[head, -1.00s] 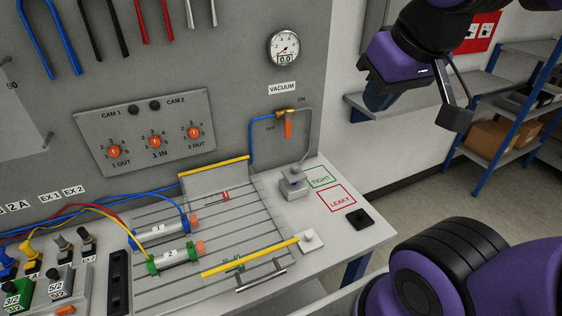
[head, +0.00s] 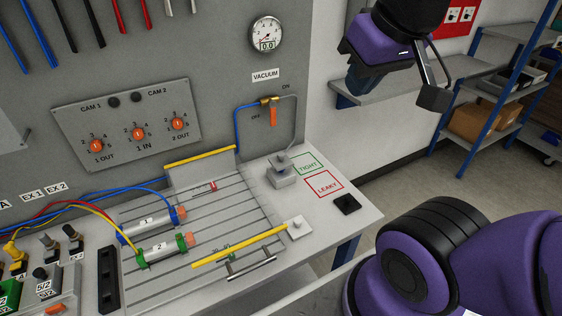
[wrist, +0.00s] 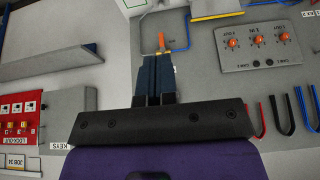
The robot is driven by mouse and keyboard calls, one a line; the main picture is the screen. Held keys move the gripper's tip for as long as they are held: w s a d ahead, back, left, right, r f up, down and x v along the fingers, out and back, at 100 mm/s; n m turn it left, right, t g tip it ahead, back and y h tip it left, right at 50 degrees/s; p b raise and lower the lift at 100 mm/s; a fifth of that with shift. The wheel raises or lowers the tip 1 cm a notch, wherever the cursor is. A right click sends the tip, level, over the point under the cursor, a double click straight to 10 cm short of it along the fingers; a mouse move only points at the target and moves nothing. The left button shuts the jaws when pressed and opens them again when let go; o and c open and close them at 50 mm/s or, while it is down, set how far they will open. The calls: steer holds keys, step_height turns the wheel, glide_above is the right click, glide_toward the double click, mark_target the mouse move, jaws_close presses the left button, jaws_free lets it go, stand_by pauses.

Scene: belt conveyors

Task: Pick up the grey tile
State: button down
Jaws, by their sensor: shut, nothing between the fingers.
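A light grey tile (head: 297,228), small and square with a small knob-like spot on top, lies on the bench top just right of the yellow bar's end in the head view. My gripper (head: 364,74) hangs high at the upper right of the head view, well above and apart from the tile. In the wrist view my gripper (wrist: 154,78) has its blue fingers together with nothing between them. The wrist view looks toward the panel, and I cannot make out the tile there.
A black square tile (head: 346,204) lies near the bench's right edge, by the TIGHT and LEAKY squares (head: 324,186). A grey block with a fitting (head: 283,177) stands behind the grey tile. The yellow bar (head: 240,246) and a metal handle (head: 251,267) lie left of it.

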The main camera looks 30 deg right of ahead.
steer(key=c, duration=1.2)
jaws_free()
steer(key=shift+w, duration=0.2)
steer(key=shift+c, duration=0.2)
steer(key=o, duration=1.2)
steer(key=shift+m+g, duration=0.6)
steer(key=shift+m, duration=0.3)
steer(key=w, duration=0.2)
steer(key=w+f, duration=0.1)
steer(key=w, duration=0.1)
steer(key=w+f, duration=0.1)
steer(key=w, duration=0.1)
steer(key=shift+w, duration=0.25)
steer(key=shift+o, duration=0.2)
steer(key=m+g, duration=0.4)
steer(key=m, duration=0.3)
glide_above(281, 154)
steer(key=f, duration=2.2)
steer(key=shift+s+a, duration=0.15)
steer(key=shift+s, duration=0.1)
step_height(281, 154, down, 5)
steer(key=shift+r, duration=0.1)
steer(key=shift+w+f, duration=0.15)
steer(key=shift+f, duration=1.2)
steer(key=shift+w+f, duration=0.1)
steer(key=shift+f, duration=1.25)
